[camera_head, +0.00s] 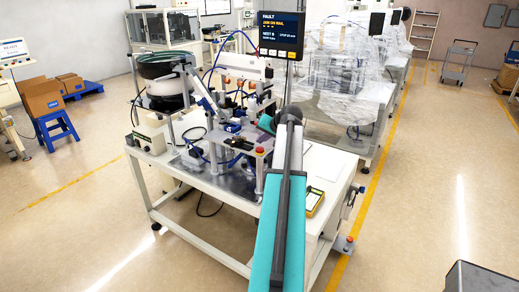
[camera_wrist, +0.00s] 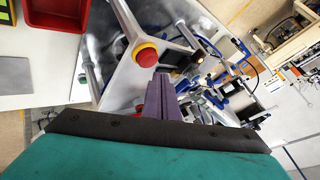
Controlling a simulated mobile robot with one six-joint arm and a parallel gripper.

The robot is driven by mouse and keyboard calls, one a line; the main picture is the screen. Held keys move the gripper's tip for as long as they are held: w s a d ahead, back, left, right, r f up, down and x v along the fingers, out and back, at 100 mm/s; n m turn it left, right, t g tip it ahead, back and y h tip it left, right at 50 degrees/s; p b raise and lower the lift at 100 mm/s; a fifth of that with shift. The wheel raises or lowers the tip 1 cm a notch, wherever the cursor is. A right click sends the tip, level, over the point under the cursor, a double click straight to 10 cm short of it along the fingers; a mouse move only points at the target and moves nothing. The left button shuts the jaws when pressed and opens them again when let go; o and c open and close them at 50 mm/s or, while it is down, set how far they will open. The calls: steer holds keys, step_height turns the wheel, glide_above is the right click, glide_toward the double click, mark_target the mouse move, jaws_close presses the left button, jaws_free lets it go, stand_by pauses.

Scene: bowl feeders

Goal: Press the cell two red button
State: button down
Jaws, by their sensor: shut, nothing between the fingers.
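A red mushroom button on a yellow collar (camera_wrist: 146,54) sits on a light metal plate in the wrist view. It also shows at the front of the feeder station in the head view (camera_head: 260,151). My gripper (camera_wrist: 160,84) is shut and empty, its tips just below the button in the wrist picture and apart from it. In the head view my arm hides the gripper's fingers. No label shows which cell the button belongs to. Another small red button (camera_head: 349,238) sits low at the table's right side.
A bowl feeder (camera_head: 165,85) and metal fixtures crowd the table (camera_head: 215,205). A screen (camera_head: 280,36) above reads FAULT, JAM ON RAIL. A red bin (camera_wrist: 55,12) is at the wrist view's upper left. A yellow handheld device (camera_head: 314,201) lies right of my arm.

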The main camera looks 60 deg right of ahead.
steer(key=shift+r+p, duration=1)
steer(key=shift+r, duration=1.2)
steer(key=shift+r, duration=0.1)
step_height(320, 180, up, 9)
steer(key=p, duration=0.4)
glide_above(262, 149)
steer(key=shift+a, duration=0.2)
